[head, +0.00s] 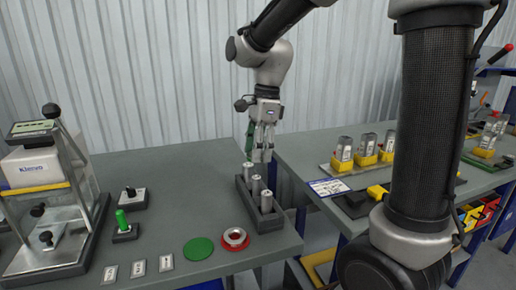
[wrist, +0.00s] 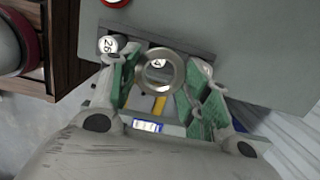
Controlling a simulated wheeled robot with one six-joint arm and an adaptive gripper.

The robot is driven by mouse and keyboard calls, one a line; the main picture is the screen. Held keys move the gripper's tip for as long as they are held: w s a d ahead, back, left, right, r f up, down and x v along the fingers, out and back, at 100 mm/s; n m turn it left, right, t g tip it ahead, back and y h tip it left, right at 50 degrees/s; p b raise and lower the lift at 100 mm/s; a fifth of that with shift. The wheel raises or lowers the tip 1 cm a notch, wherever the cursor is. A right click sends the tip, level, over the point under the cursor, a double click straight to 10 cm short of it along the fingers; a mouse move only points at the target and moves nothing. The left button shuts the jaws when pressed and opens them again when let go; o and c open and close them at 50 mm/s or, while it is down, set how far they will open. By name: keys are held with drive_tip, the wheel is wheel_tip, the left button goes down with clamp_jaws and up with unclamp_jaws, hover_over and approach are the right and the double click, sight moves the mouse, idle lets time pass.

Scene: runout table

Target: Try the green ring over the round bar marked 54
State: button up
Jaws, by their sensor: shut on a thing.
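My gripper (head: 261,157) is shut on a plain grey metal ring (wrist: 160,91), held between green-faced fingers in the wrist view. The head view shows three grey round bars upright in a black rack (head: 265,222), with my gripper over the far end. In the wrist view one bar top (wrist: 107,44) reads 26, left of the ring. Another bar top (wrist: 158,63) shows through the ring's hole, its number partly hidden. I cannot tell whether the ring is above this bar or around it. A green disc (head: 198,249) lies bare on the table.
A red disc (head: 235,248) with a metal ring on it lies beside the green disc. A green-handled piece (head: 122,220) and a scale-like instrument (head: 35,170) stand left. Right, past a gap, a second table carries a tray (head: 325,168) of yellow-based blocks. My arm fills the right foreground.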

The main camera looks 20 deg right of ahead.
sight(257, 177)
drive_tip(key=shift+f, duration=2.6)
drive_tip(key=shift+f, duration=0.6)
drive_tip(key=o, duration=1.2)
drive_tip(key=shift+r, duration=0.1)
